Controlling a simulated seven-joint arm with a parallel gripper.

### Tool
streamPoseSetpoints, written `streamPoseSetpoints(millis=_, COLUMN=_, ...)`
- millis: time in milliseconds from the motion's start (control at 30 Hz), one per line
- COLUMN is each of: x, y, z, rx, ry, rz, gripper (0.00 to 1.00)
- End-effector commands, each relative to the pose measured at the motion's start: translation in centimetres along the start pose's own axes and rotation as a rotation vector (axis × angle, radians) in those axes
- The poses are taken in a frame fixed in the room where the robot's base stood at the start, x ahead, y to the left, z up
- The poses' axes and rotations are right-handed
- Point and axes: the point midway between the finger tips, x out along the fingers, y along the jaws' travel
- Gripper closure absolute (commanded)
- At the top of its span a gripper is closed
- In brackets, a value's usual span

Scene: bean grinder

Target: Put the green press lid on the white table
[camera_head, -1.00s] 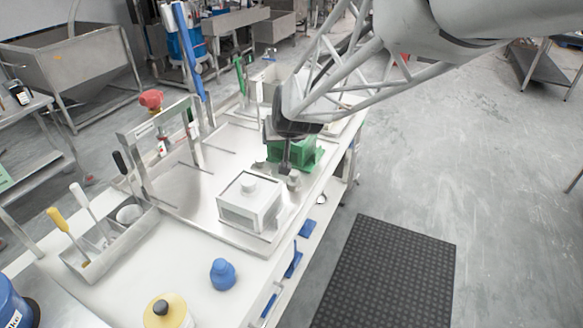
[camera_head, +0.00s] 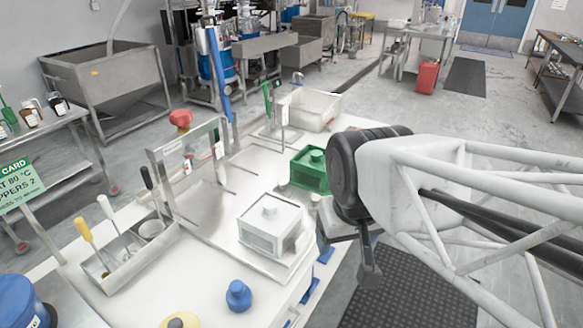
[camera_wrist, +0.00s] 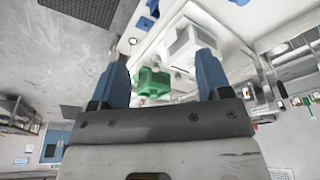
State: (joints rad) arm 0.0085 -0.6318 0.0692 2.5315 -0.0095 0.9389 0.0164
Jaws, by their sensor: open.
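The green press lid (camera_head: 309,165), with a round knob on top, sits on the far right part of the white table (camera_head: 195,275). It reads as one green block, and I cannot tell the lid from any base under it. It also shows between my fingers in the wrist view (camera_wrist: 152,82), beyond them. My gripper (camera_head: 371,272) hangs to the right of the table's edge, apart from the green lid. In the wrist view its two blue fingers (camera_wrist: 162,66) are spread with nothing between them.
A white press box (camera_head: 270,222) with a knob stands on a steel plate in front of the green one. A blue knob piece (camera_head: 238,294) stands near the front. A metal frame (camera_head: 190,165) rises on the left, and a white tray (camera_head: 315,107) lies behind.

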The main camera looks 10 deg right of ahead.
Motion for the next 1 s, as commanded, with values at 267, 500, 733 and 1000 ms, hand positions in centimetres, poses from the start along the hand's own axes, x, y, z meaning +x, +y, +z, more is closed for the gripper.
streamPoseSetpoints(millis=267, x=0.0, y=0.0, z=0.1, rx=0.0, ry=-0.003, rz=0.001, gripper=0.29)
streamPoseSetpoints(millis=500, x=0.0, y=0.0, z=0.1, rx=0.0, ry=-0.002, rz=0.001, gripper=0.24)
streamPoseSetpoints(millis=733, x=-0.1, y=0.1, z=-0.7, rx=0.004, ry=0.0, rz=0.003, gripper=0.24)
streamPoseSetpoints(millis=1000, x=0.0, y=0.6, z=-5.3, rx=0.033, ry=0.01, rz=0.014, gripper=0.24)
